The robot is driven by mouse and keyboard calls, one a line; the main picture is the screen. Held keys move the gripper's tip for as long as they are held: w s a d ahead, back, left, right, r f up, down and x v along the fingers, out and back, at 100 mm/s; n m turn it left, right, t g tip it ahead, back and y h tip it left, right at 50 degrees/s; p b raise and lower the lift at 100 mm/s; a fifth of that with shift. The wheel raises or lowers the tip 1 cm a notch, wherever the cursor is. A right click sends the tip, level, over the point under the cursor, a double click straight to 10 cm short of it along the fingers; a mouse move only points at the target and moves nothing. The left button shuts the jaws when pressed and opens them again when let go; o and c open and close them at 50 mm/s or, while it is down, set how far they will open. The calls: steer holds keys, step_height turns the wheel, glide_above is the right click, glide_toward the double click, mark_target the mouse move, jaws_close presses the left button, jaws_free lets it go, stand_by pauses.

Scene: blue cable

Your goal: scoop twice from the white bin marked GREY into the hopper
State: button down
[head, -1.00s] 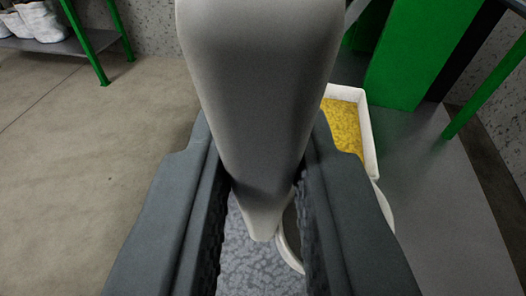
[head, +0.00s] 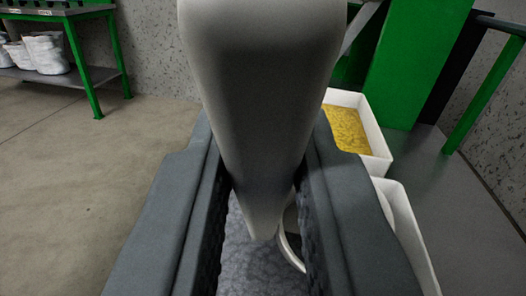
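My gripper (head: 265,205) is shut on the pale grey handle (head: 258,110) of what looks like a scoop. The handle runs down between the dark fingers. A curved white rim (head: 289,252) shows below, partly hidden; it seems to be the scoop's. Grey, mottled material (head: 246,268) shows between the fingers; I cannot tell whether it lies in the scoop or beneath it. A white bin's wall (head: 412,235) shows right of the gripper. The gripper hides most of this bin, and no GREY label is visible. I cannot make out the hopper for certain.
A white bin with yellow material (head: 349,129) stands behind on a dark grey surface (head: 450,205). A green panel (head: 418,65) and green legs rise behind it. At upper left a green-legged bench (head: 82,62) holds white bags (head: 46,53). The floor (head: 75,190) at left is clear.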

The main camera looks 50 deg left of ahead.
mark_target(248, 227)
steer(key=shift+s+d+f, duration=0.1)
steer(key=shift+d+f, duration=0.05)
steer(key=shift+f, duration=0.85)
steer(key=shift+s+d+f, duration=0.1)
steer(key=shift+s+f, duration=0.05)
steer(key=shift+f, duration=0.85)
steer(key=shift+s+d+f, duration=0.1)
steer(key=shift+d+f, duration=0.05)
steer(key=shift+f, duration=0.85)
steer(key=shift+s+d+f, duration=0.15)
steer(key=shift+s+d, duration=0.05)
steer(key=shift+d, duration=0.05)
steer(key=shift+s+v, duration=0.25)
steer(key=shift+v, duration=1.05)
steer(key=shift+a, duration=0.2)
